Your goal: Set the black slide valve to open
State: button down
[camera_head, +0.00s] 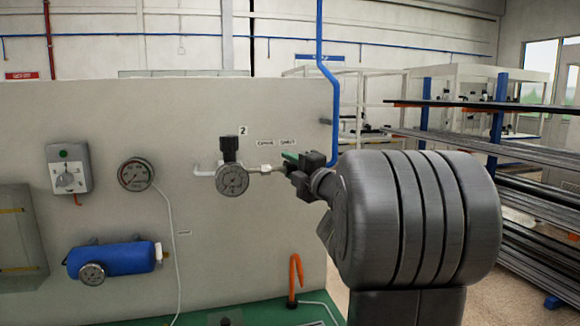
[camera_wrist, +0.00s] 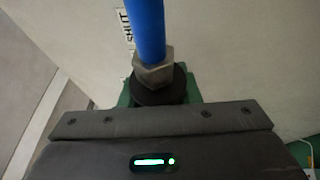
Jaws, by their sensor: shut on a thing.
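The black slide valve's round collar (camera_wrist: 158,92) shows in the wrist view, just below a grey hex nut (camera_wrist: 153,72) on a blue pipe. Green pieces show on both sides of the collar, and my gripper (camera_wrist: 160,115) is shut on it. In the head view my gripper (camera_head: 299,166) is at the right end of the pipe line on the panel and hides most of the valve. A "SHUT" label (camera_wrist: 127,30) is beside the blue pipe, near the nut. In the head view two small labels above the line are too small to read surely.
A gauge (camera_head: 232,180) with a black knob is left of my gripper. A blue pipe (camera_head: 334,110) runs down close behind my wrist. An orange hook-shaped piece (camera_head: 294,280) stands on the green bench below. Racks of dark bars (camera_head: 500,150) stand at right.

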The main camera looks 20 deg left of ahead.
aim_at(283, 170)
jog(key=shift+s+a+b, duration=0.95)
jog(key=shift+a+b, duration=0.05)
jog(key=shift+a, duration=0.25)
jog(key=c, duration=1.1)
grip_release()
jog(key=shift+s+a, duration=0.15)
jog(key=shift+a, duration=0.05)
jog(key=shift+d, duration=0.1)
jog(key=b+v, duration=0.1)
jog(key=v, duration=1.2)
jog(key=shift+s+d+f, duration=0.1)
jog(key=shift+s+d, duration=0.05)
jog(key=shift+d, duration=0.2)
